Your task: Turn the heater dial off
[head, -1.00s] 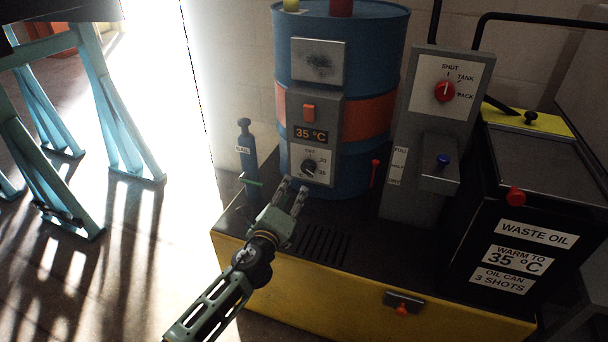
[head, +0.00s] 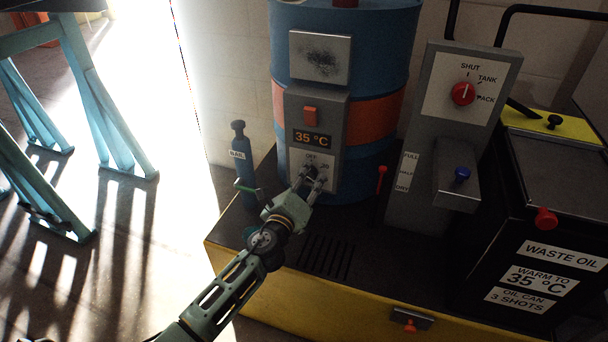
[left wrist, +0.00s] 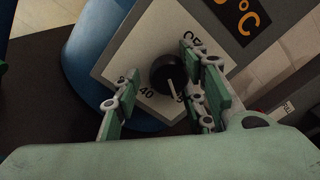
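The heater is a grey control box (head: 297,130) on a blue drum, with an orange switch (head: 310,116) and a display (head: 312,139) reading 35 °C. Its black dial (left wrist: 170,75) shows well in the left wrist view. The dial's white pointer line is turned away from the OFF label (left wrist: 194,41), toward a number beside the 40. My left gripper (head: 313,176) is at the dial and largely hides it in the head view. In the left wrist view, its fingers (left wrist: 160,63) are open, one on each side of the dial; contact is not clear. My right gripper is not in view.
A small blue cylinder (head: 242,160) with a green lever stands left of the gripper. Right of the drum are a red lever (head: 381,178), a grey post with a red selector knob (head: 463,94), and a black waste oil box (head: 482,240).

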